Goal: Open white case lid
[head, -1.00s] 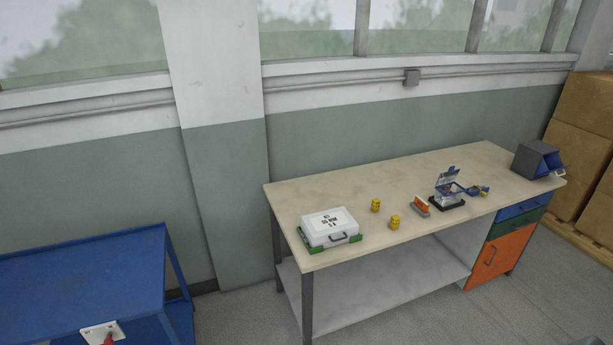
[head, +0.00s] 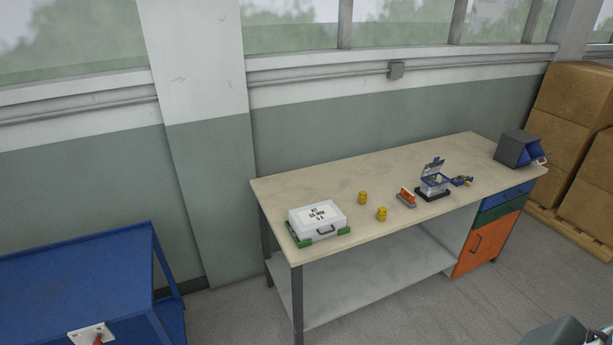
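The white case (head: 317,217) lies at the left front end of the workbench, in the head view. Its lid is closed and carries a printed label. A dark handle (head: 325,230) is on its front side, and green parts show at its lower edges. Neither gripper can be made out in the view.
On the workbench (head: 279,187) to the right stand two yellow pieces (head: 381,214), an orange-and-grey item (head: 406,197), a small blue-and-clear device (head: 434,180) and a dark bin (head: 517,149). A blue metal unit (head: 75,272) stands at left; cardboard boxes (head: 570,105) are stacked at right.

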